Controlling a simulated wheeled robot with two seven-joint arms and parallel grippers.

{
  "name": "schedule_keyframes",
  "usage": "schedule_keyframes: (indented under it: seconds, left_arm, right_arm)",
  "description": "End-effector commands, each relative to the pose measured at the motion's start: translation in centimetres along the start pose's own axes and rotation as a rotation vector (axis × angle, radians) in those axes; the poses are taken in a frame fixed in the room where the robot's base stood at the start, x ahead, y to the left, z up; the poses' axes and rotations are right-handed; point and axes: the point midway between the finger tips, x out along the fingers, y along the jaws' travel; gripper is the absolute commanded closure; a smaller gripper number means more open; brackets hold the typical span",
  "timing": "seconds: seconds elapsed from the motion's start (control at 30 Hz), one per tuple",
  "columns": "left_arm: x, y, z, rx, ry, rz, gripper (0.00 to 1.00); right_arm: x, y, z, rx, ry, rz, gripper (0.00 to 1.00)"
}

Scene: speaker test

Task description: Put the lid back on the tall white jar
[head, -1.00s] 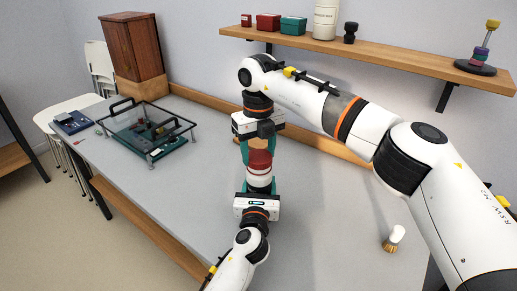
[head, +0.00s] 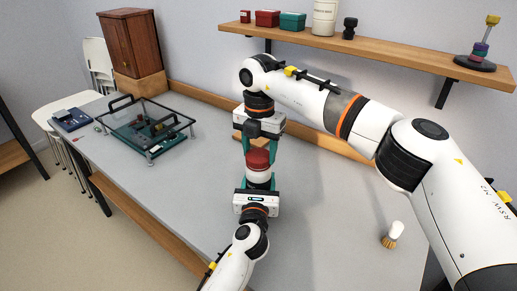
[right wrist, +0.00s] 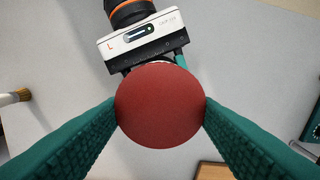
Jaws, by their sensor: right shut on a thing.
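A round red lid (head: 258,158) sits between the teal fingers of my right gripper (head: 259,150), which is shut on it from above. In the right wrist view the red lid (right wrist: 160,104) fills the space between both fingers. A white jar body (head: 259,174) shows directly under the lid; I cannot tell if the two touch or are fully seated. My left gripper (head: 259,184) reaches in from the near side, its teal fingers beside the lower part of the jar. Its grip on the jar is partly hidden.
A glass-topped frame (head: 146,125) and a wooden cabinet (head: 130,42) are at the left. A wall shelf (head: 400,60) holds red and green boxes and a cream canister (head: 325,18). The table's middle left is clear.

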Motion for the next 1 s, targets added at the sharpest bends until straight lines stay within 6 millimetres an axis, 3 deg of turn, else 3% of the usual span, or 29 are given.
schedule_keyframes:
  seconds: [0.6, 0.8, 1.0]
  left_arm:
    - [-0.05, 0.01, 0.18, 0.002, -0.003, 0.0, 1.0]
    - [-0.06, 0.03, 0.19, 0.002, -0.003, 0.001, 1.0]
    - [-0.07, 0.04, 0.19, 0.003, -0.003, 0.001, 1.0]
  right_arm:
    - [-0.15, 0.27, 0.16, 1.298, 0.0, -0.008, 0.65]
    - [-0.15, 0.28, 0.22, 1.553, -0.002, -0.009, 0.65]
    - [-0.16, 0.28, 0.21, 1.601, -0.002, -0.01, 0.65]
